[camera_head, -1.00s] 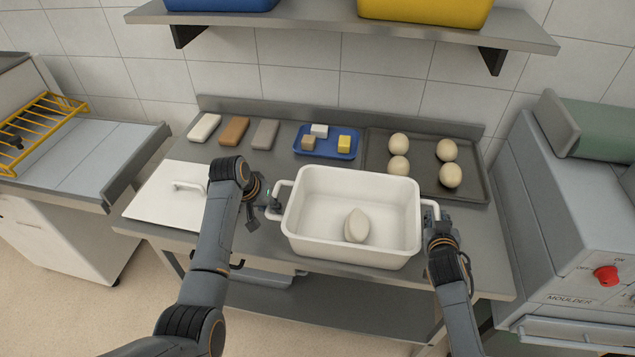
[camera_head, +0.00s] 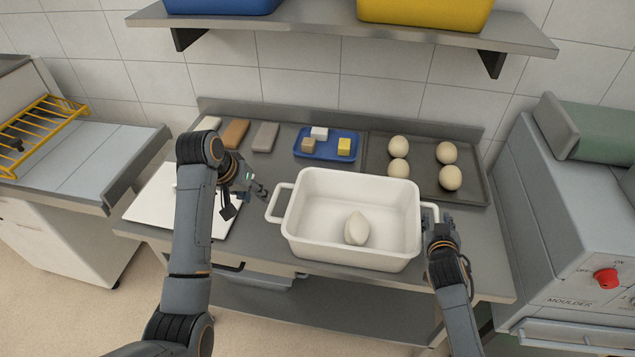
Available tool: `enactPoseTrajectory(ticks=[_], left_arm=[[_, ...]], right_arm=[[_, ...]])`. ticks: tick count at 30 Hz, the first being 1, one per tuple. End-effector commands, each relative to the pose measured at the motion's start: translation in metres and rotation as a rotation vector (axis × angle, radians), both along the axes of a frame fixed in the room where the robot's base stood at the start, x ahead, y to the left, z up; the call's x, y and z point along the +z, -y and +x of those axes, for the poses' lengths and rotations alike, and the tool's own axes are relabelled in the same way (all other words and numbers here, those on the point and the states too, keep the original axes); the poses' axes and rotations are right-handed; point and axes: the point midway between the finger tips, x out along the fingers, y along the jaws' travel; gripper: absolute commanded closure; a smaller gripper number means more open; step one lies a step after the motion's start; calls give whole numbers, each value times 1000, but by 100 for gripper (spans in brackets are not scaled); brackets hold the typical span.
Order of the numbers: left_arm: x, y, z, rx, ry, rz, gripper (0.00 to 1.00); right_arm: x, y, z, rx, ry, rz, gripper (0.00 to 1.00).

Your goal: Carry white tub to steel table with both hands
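The white tub (camera_head: 310,235) stands on the steel table (camera_head: 480,240), with one pale dough piece (camera_head: 356,228) inside. Its left handle (camera_head: 272,205) is bare. My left gripper (camera_head: 262,191) is to the left of that handle, apart from it, empty and looking open. My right gripper (camera_head: 438,217) is at the tub's right handle (camera_head: 433,206). Its fingers are small and partly hidden there, so I cannot tell whether they are closed on the handle.
A white lid (camera_head: 150,205) lies left of the tub, partly behind my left arm. Behind are several bars (camera_head: 235,131), a blue tray (camera_head: 325,153) with small blocks, and a dark tray (camera_head: 425,183) with dough balls (camera_head: 447,151). A moulder (camera_head: 570,220) stands right.

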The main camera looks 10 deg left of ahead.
Motion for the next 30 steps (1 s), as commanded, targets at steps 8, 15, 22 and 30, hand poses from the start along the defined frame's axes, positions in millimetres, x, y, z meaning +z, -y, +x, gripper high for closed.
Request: enactPoseTrajectory(ticks=[8,15,22,30], left_arm=[[12,-3,-5,0,0,0,64],[12,-3,-5,0,0,0,64],[12,-3,-5,0,0,0,64],[12,-3,-5,0,0,0,64]], right_arm=[[2,-1,-9,-1,-1,1,63],[17,-8,-46,0,-1,2,63],[34,-15,-86,0,-1,2,63],[44,-19,-109,0,0,0,63]])
